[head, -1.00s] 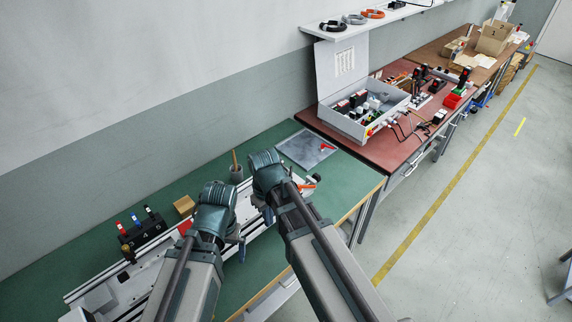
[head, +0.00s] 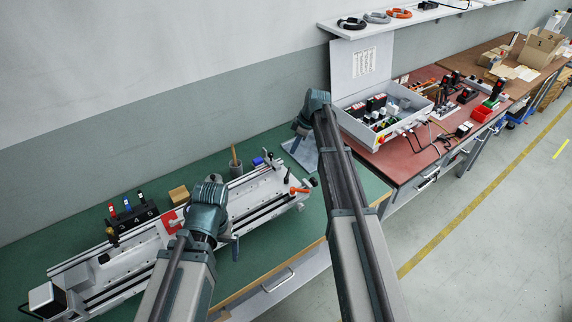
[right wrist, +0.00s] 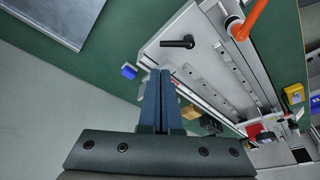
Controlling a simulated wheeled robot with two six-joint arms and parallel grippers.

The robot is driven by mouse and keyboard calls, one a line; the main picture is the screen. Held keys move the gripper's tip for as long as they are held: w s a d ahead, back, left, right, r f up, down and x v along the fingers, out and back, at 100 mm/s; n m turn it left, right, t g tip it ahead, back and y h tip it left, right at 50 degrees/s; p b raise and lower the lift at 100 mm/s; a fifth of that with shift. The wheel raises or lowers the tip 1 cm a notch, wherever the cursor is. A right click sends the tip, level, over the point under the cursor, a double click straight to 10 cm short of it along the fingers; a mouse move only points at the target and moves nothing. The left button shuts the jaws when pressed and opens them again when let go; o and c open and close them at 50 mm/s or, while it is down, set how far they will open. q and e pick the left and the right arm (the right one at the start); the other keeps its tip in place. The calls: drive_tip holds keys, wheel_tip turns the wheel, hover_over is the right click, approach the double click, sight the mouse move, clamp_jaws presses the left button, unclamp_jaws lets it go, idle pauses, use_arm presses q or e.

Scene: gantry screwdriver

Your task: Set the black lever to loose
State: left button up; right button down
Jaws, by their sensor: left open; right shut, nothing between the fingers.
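The black lever (right wrist: 178,43) lies flat on the light end plate of the gantry in the right wrist view, pointing left from its pivot. My right gripper (right wrist: 160,78) is shut and empty, with its fingertips just below that plate in the picture and apart from the lever. In the head view my right gripper (head: 298,128) is partly hidden by its own wrist, beyond the far end of the gantry (head: 125,262). My left gripper (head: 228,245) is open over the gantry's middle, its fingers mostly hidden by the wrist.
An orange handle (right wrist: 250,20) stands beside the lever. A grey sheet (head: 302,152) is on the green bench.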

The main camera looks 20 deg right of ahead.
sight(288, 174)
drive_tip(key=shift+f, duration=0.1)
drive_tip(key=b+x, duration=0.9)
drive_tip(key=x, duration=0.1)
drive_tip(key=shift+b, duration=0.3)
drive_tip(key=shift+s+d+m, duration=0.25)
drive_tip(key=shift+d+m, duration=0.1)
drive_tip(key=shift+m, duration=0.35)
drive_tip(key=shift+s+d+m+t+h, duration=0.3)
drive_tip(key=shift+d+m+t, duration=0.15)
drive_tip(key=shift+m, duration=0.65)
drive_tip(key=s+m+h, duration=0.1)
drive_tip(key=m, duration=0.2)
drive_tip(key=s+d+m+h, duration=0.1)
drive_tip(key=s+m, duration=0.1)
drive_tip(key=m, duration=0.2)
drive_tip(key=s+d+m+h, duration=0.1)
drive_tip(key=s+m, duration=0.1)
drive_tip(key=m, duration=0.2)
drive_tip(key=shift+d+t, duration=0.15)
drive_tip(key=shift+t, duration=0.1)
drive_tip(key=shift+s, duration=0.1)
